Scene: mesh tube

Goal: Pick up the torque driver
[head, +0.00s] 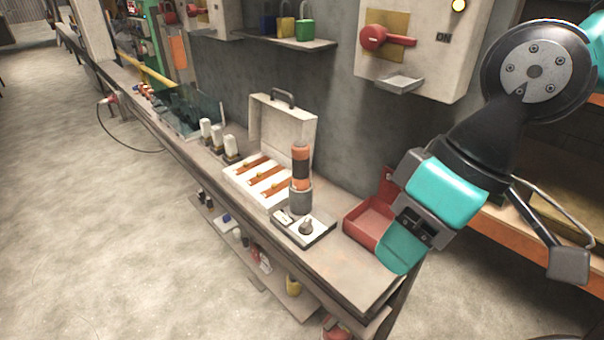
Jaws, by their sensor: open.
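The torque driver appears to be the upright tool with an orange grip and dark bands (301,168).
An open white case (284,130) with orange-brown strips stands left of and behind the driver. A red bin (370,217) is to its right. Several white-topped pieces stand left of the case. The wall carries a red-handled box (430,50). The bench's front right corner is bare.

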